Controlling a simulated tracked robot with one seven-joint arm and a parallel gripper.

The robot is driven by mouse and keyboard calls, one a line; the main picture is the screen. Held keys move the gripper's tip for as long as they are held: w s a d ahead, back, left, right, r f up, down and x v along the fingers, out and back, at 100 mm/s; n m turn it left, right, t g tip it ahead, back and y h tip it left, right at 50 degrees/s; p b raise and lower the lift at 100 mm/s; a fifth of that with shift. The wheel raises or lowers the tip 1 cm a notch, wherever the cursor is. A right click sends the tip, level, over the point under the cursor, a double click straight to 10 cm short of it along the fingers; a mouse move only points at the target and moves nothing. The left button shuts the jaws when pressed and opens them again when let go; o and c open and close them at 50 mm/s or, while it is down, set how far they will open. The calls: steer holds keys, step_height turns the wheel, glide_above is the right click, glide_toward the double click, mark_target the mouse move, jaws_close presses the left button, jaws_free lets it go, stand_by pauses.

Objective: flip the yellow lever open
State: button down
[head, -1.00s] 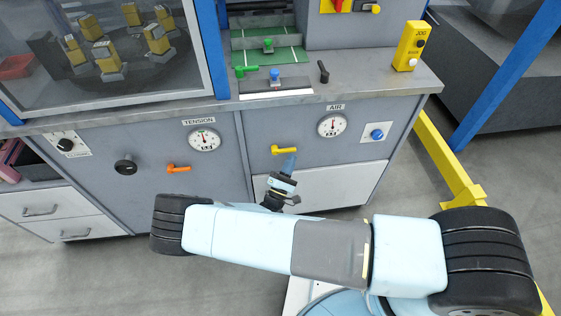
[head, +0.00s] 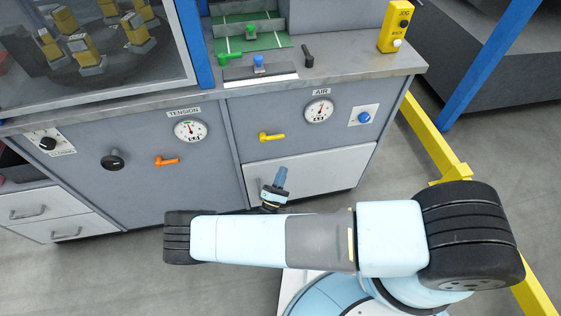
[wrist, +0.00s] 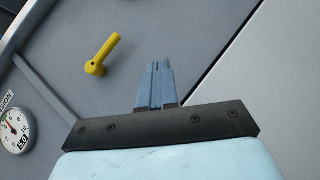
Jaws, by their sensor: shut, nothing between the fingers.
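The yellow lever (head: 272,136) is on the grey cabinet front, below the AIR gauge. In the head view it lies nearly horizontal, its handle pointing right from a round pivot. In the wrist view the yellow lever (wrist: 103,54) is up and to the left of my fingertips, clear of them. My gripper (head: 281,176) is in front of the white panel, below and slightly right of the lever. In the wrist view my gripper (wrist: 161,66) shows two blue fingers held together with nothing between them.
An orange lever (head: 167,161) and a black knob (head: 112,160) are to the left on the cabinet. The AIR gauge (head: 319,111) and a blue knob (head: 364,118) are to the right. The worktop edge (head: 300,82) juts above. A yellow floor rail (head: 432,140) runs at right.

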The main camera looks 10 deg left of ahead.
steer(key=shift+s+d+f, duration=0.2)
steer(key=shift+s+f, duration=0.25)
steer(key=shift+f, duration=0.05)
steer(key=shift+s+d+f, duration=0.2)
steer(key=shift+s+f, duration=0.25)
steer(key=shift+f, duration=0.05)
